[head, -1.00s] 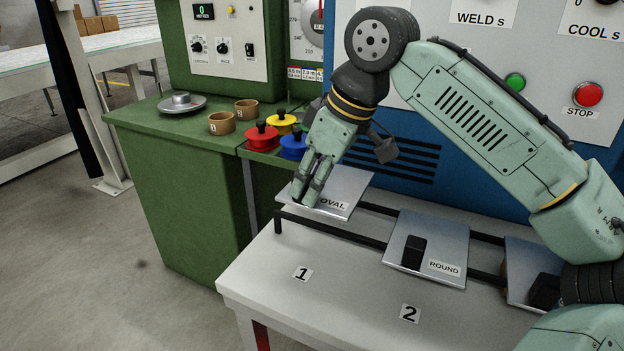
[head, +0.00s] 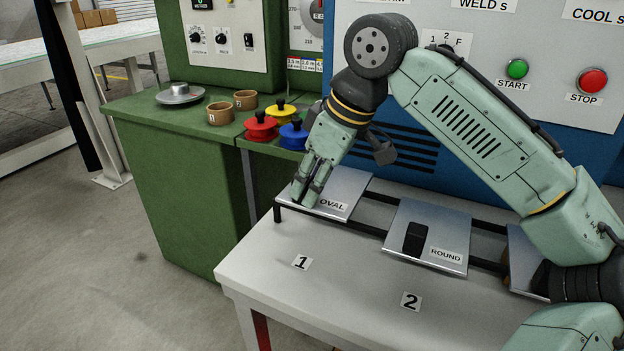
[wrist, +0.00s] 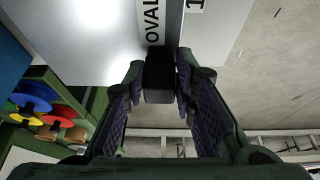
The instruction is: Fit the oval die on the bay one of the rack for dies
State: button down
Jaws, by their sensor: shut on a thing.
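The oval die (head: 342,189) is a silvery plate with an OVAL label. It rests tilted on the dark rails of the rack (head: 371,233), above the number 1 label (head: 301,262). My gripper (head: 304,199) is at the die's left side, shut on its black handle. In the wrist view the dark handle block (wrist: 160,78) sits between the fingertips of my gripper (wrist: 161,88), with the plate (wrist: 95,35) beyond it. The fingers cover part of the plate, and I cannot tell whether it is fully seated.
The ROUND die (head: 432,233) lies on the rack above the number 2 label (head: 411,301). Another plate (head: 524,262) is at the right, partly behind my arm.

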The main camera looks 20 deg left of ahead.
jog(key=shift+f, duration=0.6)
jog(key=shift+f+b, duration=0.35)
jog(key=shift+b, duration=0.1)
jog(key=shift+f, duration=0.35)
jog(key=shift+f+b, duration=0.2)
jog(key=shift+b, duration=0.1)
jog(key=shift+s+f, duration=0.1)
jog(key=shift+f, duration=0.3)
jog(key=c, duration=1.2)
grip_release()
jog(key=shift+s, duration=0.1)
jog(key=shift+c, duration=0.2)
